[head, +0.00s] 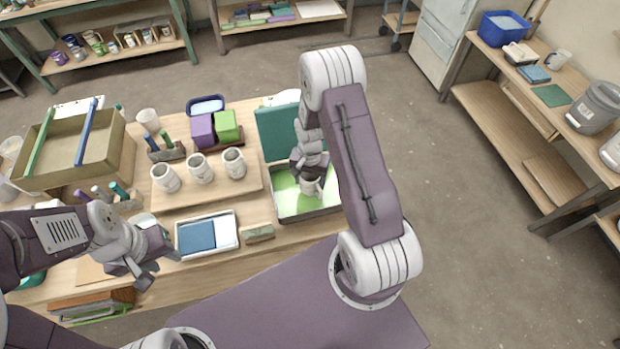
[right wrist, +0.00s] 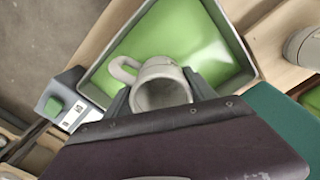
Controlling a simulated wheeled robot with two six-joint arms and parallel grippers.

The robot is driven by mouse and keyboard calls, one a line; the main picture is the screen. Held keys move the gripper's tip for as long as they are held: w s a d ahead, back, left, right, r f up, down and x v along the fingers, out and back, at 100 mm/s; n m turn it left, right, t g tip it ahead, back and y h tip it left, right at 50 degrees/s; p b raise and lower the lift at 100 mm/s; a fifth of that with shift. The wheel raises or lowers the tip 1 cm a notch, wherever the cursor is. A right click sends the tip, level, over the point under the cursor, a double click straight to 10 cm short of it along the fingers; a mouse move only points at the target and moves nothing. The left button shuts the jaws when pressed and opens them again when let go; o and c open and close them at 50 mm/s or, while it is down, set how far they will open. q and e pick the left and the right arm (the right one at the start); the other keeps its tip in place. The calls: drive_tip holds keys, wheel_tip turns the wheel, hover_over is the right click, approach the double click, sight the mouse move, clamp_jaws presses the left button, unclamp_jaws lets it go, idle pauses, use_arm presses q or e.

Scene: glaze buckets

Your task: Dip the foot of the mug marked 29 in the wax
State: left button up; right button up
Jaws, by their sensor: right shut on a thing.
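My right gripper (head: 311,168) is shut on a pale grey mug (head: 309,187), with a finger on either side of it in the right wrist view. The mug (right wrist: 162,88) is upright, its open mouth toward the wrist camera and its handle to the left. It is over the rectangular tray of green wax (head: 289,207), which also shows in the right wrist view (right wrist: 190,40). I cannot tell whether its foot touches the wax. No number on it is readable. My left gripper (head: 155,268) appears open and empty, near the table's front edge.
Three pale mugs (head: 200,168) stand on a wooden board left of the wax tray. A teal panel (head: 275,132) stands behind the tray. A blue-and-white tray (head: 207,234) and a small block (head: 258,234) lie in front. A control box with green knob (right wrist: 55,105) adjoins the tray.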

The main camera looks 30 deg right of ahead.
drive_tip(key=shift+f, duration=0.15)
drive_tip(key=shift+f+b, duration=0.75)
drive_tip(key=shift+f, duration=0.3)
drive_tip(key=shift+r, duration=0.1)
idle(0.9)
drive_tip(key=shift+r+p, duration=0.9)
drive_tip(key=shift+r, duration=0.15)
idle(0.8)
wheel_tip(320, 180, up, 8)
drive_tip(key=p, duration=0.6)
drive_tip(key=shift+f, duration=0.25)
